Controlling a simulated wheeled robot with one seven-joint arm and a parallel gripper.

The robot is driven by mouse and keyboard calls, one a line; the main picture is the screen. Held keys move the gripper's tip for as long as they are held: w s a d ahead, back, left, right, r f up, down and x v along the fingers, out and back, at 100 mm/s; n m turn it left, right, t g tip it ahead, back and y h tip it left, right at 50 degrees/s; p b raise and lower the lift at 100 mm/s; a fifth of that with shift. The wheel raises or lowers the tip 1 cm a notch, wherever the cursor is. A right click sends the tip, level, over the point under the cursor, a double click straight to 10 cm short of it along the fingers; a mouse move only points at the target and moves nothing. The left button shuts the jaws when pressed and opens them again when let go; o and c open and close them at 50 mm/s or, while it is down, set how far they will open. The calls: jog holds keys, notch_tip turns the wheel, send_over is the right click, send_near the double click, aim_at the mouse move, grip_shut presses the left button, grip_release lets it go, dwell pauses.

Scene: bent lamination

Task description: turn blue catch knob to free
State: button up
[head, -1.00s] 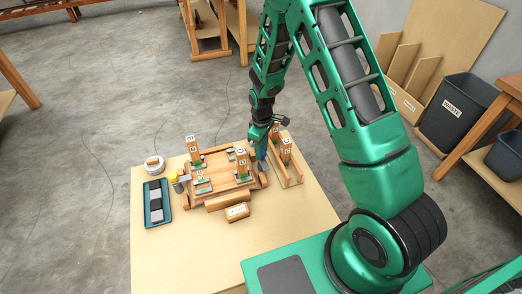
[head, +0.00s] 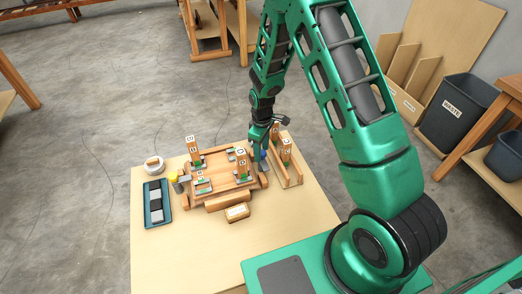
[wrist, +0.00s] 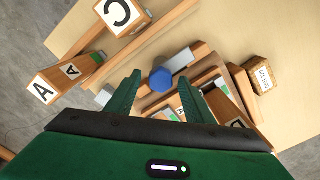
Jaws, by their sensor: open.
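The blue catch knob (wrist: 161,79) shows in the wrist view, ahead of and between the fingertips of my gripper (wrist: 158,82). It sits near a grey metal bar (wrist: 180,62) beside the wooden fixture. My gripper is open, with a green finger on each side of the knob's line; I cannot tell whether either touches it. In the head view my gripper (head: 262,160) is low at the right side of the wooden fixture (head: 222,182), and the knob is mostly hidden behind it.
Lettered wooden blocks stand on the fixture and in a wooden rack (head: 291,176) to its right. A dark tray (head: 157,203), a tape roll (head: 154,163) and a yellow knob (head: 173,177) are at the left. A labelled block (head: 237,212) lies in front. The table's front is clear.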

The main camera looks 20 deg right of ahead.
notch_tip(320, 180, up, 11)
jog(key=shift+f, duration=0.15)
dwell(0.4)
jog(key=shift+d, duration=0.1)
jog(key=s+d+r+m, duration=0.8)
jog(key=s+d+r, duration=0.6)
jog(key=r, duration=0.3)
jog(key=s+d+r+m, duration=0.1)
jog(key=s+r+m, duration=0.1)
jog(key=s, duration=0.8)
jog(key=s+d+r+m, duration=0.2)
jog(key=s+m, duration=0.3)
jog(key=s, duration=0.6)
jog(key=shift+s+r+m, duration=0.25)
jog(key=shift+r+m, duration=0.05)
jog(key=shift+r, duration=0.4)
jog(key=shift+d, duration=0.1)
